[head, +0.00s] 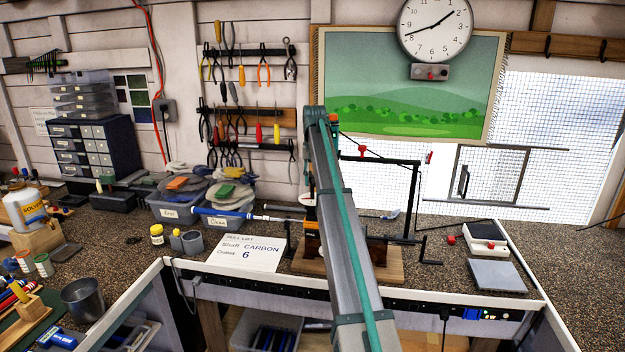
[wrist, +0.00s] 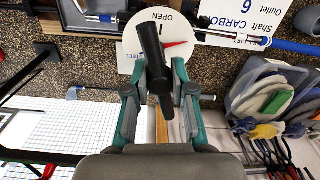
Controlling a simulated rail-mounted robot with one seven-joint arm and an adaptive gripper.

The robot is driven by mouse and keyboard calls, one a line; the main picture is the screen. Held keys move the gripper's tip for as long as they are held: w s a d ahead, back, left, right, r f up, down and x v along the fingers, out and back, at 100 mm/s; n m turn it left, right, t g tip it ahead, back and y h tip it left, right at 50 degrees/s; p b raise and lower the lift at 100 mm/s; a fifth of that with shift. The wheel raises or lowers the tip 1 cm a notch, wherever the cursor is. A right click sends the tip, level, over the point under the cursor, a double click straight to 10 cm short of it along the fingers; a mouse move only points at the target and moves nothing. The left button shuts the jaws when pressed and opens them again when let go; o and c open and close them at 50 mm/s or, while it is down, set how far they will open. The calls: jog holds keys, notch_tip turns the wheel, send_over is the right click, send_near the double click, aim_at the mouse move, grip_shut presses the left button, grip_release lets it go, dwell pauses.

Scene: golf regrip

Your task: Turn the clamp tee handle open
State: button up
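The black clamp tee handle (wrist: 157,80) stands in the middle of the wrist view, slightly tilted, between the two teal fingers of my gripper (wrist: 158,92). The fingers are apart, and a gap seems to show on each side of the bar; contact is hard to judge. Behind the handle is a white round dial (wrist: 136,38) marked OPEN, with a red pointer (wrist: 176,44).
A blue-gripped club shaft (head: 240,213) runs into the clamp from the left. A pull-list card (head: 243,254) reads CARBON, 6. Two bins (head: 226,205) stand behind. A black frame (head: 417,195) rises right of my arm.

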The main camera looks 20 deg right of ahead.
grip_shut()
jog(key=shift+n, duration=0.3)
jog(key=n+b, duration=0.2)
jog(key=n, duration=0.7)
jog(key=shift+w+n+b, duration=0.1)
jog(key=shift+n+b, duration=0.2)
jog(key=shift+n, duration=2)
